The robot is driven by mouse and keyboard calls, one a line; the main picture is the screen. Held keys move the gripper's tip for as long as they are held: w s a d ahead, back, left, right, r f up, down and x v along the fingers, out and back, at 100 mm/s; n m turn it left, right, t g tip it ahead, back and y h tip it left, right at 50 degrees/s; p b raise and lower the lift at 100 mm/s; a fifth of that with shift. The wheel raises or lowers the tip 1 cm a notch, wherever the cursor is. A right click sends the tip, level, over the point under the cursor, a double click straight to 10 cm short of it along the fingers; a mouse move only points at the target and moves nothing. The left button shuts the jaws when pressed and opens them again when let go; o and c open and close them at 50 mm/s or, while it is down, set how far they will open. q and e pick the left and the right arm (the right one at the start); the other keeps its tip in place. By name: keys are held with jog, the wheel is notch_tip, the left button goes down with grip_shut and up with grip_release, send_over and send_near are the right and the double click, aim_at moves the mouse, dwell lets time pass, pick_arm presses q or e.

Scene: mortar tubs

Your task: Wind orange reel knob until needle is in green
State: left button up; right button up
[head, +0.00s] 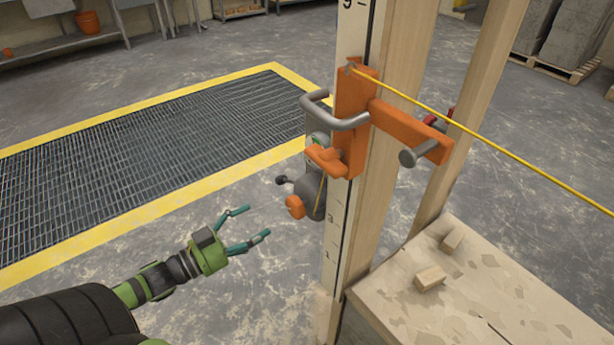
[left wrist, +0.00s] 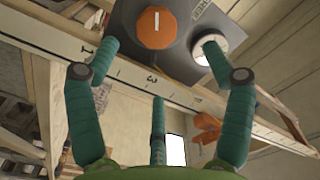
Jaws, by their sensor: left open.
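The reel (head: 313,190) is a grey box on the marked upright staff, with an orange knob (head: 295,206) facing my left arm. My left gripper (head: 258,222) is open and empty, just left of and slightly below the knob, with a gap between. In the left wrist view the orange knob (left wrist: 156,27) has a white bar mark and lies ahead, between the spread fingers and beyond their tips. A round white dial (left wrist: 206,55) is to its right, partly behind the right fingertip. Its needle and green zone cannot be made out. My right gripper is not in view.
An orange bracket (head: 351,120) with a grey bar handle (head: 340,121) sits above the reel on the staff (head: 336,235). A yellow line (head: 480,133) runs from it to the right. Wooden posts and a worn bench (head: 480,290) with blocks stand right. Floor left is clear around a grating (head: 150,150).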

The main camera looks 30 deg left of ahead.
aim_at(291, 208)
pick_arm(q)
jog(key=w+n, duration=0.1)
jog(key=n, duration=0.2)
jog(key=w+d+n+b, duration=0.1)
jog(key=n, duration=0.2)
jog(key=w+n+b, duration=0.1)
jog(key=w+n, duration=0.1)
jog(key=n, duration=0.2)
jog(key=shift+d, duration=0.35)
jog(key=shift+w+d, duration=0.1)
jog(key=shift+w, duration=0.15)
jog(key=x, duration=0.5)
jog(key=shift+b, duration=0.4)
jog(key=shift+w+d, duration=0.25)
jog(key=shift+w, duration=0.4)
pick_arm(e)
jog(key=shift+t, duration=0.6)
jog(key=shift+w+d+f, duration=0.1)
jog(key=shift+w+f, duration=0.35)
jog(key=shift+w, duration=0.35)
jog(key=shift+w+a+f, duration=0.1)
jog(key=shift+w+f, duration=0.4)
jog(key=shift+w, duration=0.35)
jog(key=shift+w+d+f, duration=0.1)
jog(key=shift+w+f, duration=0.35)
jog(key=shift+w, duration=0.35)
pick_arm(q)
jog(key=c, duration=1.1)
jog(key=shift+r, duration=0.15)
jog(key=shift+c, duration=0.2)
